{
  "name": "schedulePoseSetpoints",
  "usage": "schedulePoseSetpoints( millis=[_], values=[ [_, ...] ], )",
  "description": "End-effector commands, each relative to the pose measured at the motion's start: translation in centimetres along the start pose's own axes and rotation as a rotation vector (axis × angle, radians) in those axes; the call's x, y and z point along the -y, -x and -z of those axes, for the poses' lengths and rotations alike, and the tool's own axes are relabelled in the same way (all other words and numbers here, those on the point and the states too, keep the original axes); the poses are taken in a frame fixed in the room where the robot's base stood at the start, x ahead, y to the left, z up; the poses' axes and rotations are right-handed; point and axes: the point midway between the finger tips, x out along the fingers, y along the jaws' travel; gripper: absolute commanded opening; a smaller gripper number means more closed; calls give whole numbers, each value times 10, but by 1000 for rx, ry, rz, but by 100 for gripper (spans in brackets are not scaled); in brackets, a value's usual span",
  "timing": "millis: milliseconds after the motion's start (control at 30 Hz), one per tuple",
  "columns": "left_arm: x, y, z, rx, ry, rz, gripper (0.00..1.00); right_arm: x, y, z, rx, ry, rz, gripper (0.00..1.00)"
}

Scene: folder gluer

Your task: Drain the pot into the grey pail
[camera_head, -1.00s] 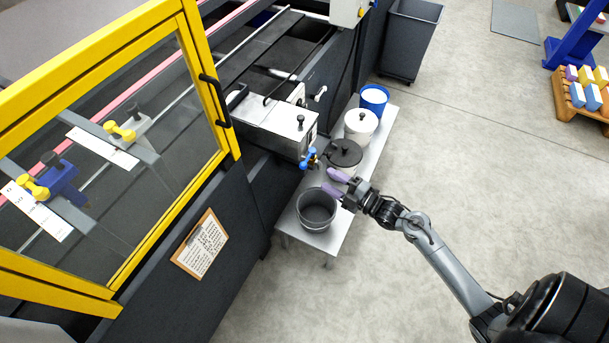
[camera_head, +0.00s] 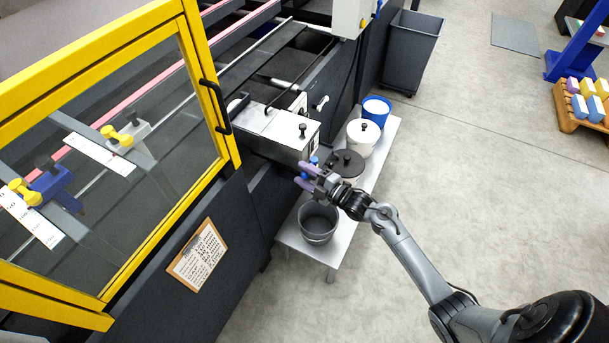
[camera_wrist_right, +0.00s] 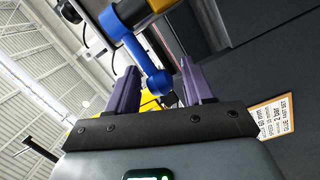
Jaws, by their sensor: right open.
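The pot is a metal box (camera_head: 283,130) with a lidded top and a black knob, mounted on the machine's side. A blue valve handle (camera_head: 314,161) is low on its front; in the right wrist view the blue lever (camera_wrist_right: 138,52) hangs between the fingertips. My right gripper (camera_head: 302,175) has purple fingers, open around or just in front of that lever; contact cannot be told. The same fingers show in the right wrist view (camera_wrist_right: 162,92). The grey pail (camera_head: 318,222) stands on the bench below, its dark inside looking empty. My left gripper is not in view.
The low grey bench (camera_head: 375,170) also carries a dark lidded pot (camera_head: 347,163), a white lidded pot (camera_head: 363,133) and a blue container with white contents (camera_head: 376,108). A yellow-framed guard door (camera_head: 207,95) and a clipboard (camera_head: 198,254) are left.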

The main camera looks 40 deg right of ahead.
Motion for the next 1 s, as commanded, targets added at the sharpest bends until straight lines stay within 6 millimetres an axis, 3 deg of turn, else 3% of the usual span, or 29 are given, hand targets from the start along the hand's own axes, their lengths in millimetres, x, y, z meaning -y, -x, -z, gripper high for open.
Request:
schedulePoseSetpoints(
  millis=[300,633,1000],
  values=[
    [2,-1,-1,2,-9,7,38,0,-2,0,0,0,1,52],
    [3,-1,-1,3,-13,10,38,0,-2,0,0,0,0,1],
    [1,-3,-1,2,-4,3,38,1,-2,1,-11,0,5,0]
  ],
)
